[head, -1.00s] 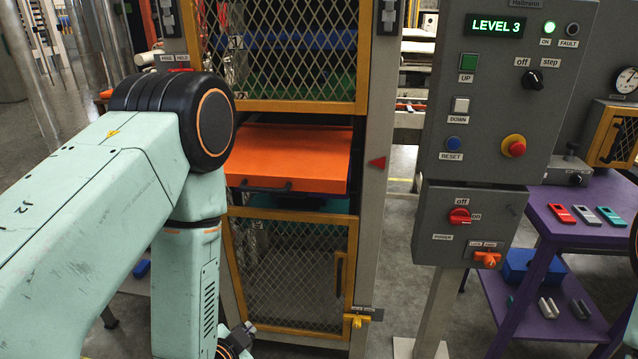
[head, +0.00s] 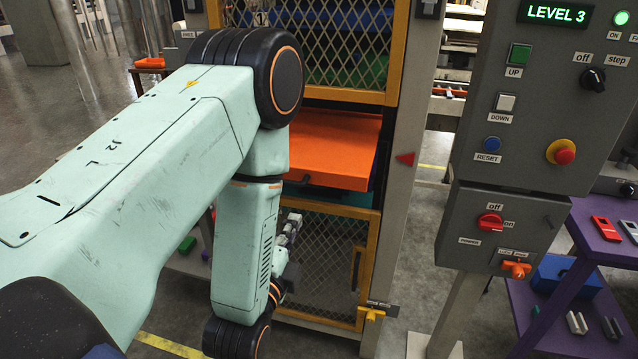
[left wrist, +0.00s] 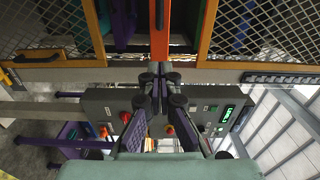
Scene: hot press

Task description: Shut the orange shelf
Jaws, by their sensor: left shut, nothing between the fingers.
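The orange shelf (head: 340,148) sticks out from the press between its upper and lower mesh doors. Its left part is hidden behind my left arm, and only part of its dark front handle shows. My left gripper (head: 291,228) is shut and empty, below the shelf in the picture and in front of the lower door. In the left wrist view the gripper's fingertips (left wrist: 160,72) are together, close to an orange strip (left wrist: 160,18) that looks like the shelf seen edge-on. I cannot tell whether they touch it. My right gripper is not in view.
The upper mesh door (head: 310,50) and lower mesh door (head: 325,262) are shut. A grey control panel (head: 545,115) showing LEVEL 3 stands to the right on a post. A purple table (head: 600,235) holds small parts. Grey floor lies clear between press and panel post.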

